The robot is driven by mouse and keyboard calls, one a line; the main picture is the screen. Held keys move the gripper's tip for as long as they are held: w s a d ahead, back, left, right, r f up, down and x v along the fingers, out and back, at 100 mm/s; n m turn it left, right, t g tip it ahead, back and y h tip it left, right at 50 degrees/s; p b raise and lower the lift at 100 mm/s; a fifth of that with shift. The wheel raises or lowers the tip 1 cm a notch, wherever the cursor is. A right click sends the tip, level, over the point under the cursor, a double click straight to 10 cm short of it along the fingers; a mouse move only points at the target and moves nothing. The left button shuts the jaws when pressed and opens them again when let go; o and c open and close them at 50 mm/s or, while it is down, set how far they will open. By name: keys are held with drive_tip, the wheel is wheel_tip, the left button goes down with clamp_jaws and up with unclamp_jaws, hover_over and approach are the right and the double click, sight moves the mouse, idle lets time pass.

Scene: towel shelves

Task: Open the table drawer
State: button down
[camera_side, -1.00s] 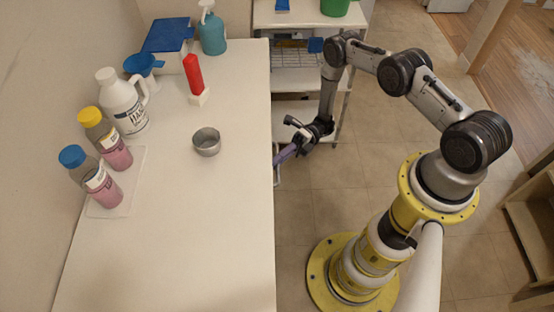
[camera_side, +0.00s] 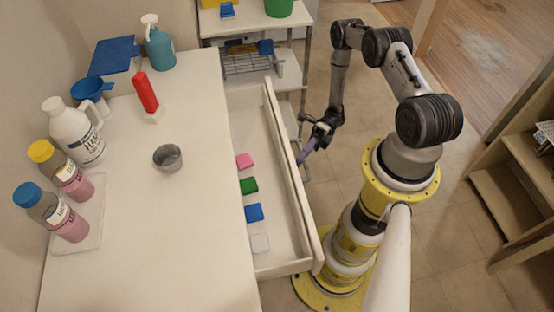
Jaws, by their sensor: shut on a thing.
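The table drawer (camera_side: 276,268) is pulled well out from the right side of the white table (camera_side: 200,240). Inside it lie a pink block (camera_side: 244,161), a green block (camera_side: 249,185), a blue block (camera_side: 254,212) and a whitish block (camera_side: 260,243). My gripper (camera_side: 304,157) is at the outer face of the drawer front, with its purple fingers shut on the drawer handle (camera_side: 306,172). The fingers hide part of the handle.
On the table stand a grey metal cup (camera_side: 167,158), a red object (camera_side: 146,92), a white jug (camera_side: 74,132), two capped bottles (camera_side: 52,212) and a teal pump bottle (camera_side: 158,47). A shelf cart (camera_side: 258,28) stands behind the drawer. Wooden shelving (camera_side: 510,195) is at right.

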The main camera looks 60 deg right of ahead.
drive_tip(key=s+d, duration=0.4)
drive_tip(key=d, duration=0.1)
drive_tip(key=shift+s, duration=0.4)
drive_tip(key=c, duration=0.9)
unclamp_jaws()
drive_tip(key=d, duration=0.4)
drive_tip(key=d+f, duration=0.1)
drive_tip(key=d, duration=0.7)
drive_tip(key=shift+f, duration=0.3)
drive_tip(key=shift+a, duration=0.1)
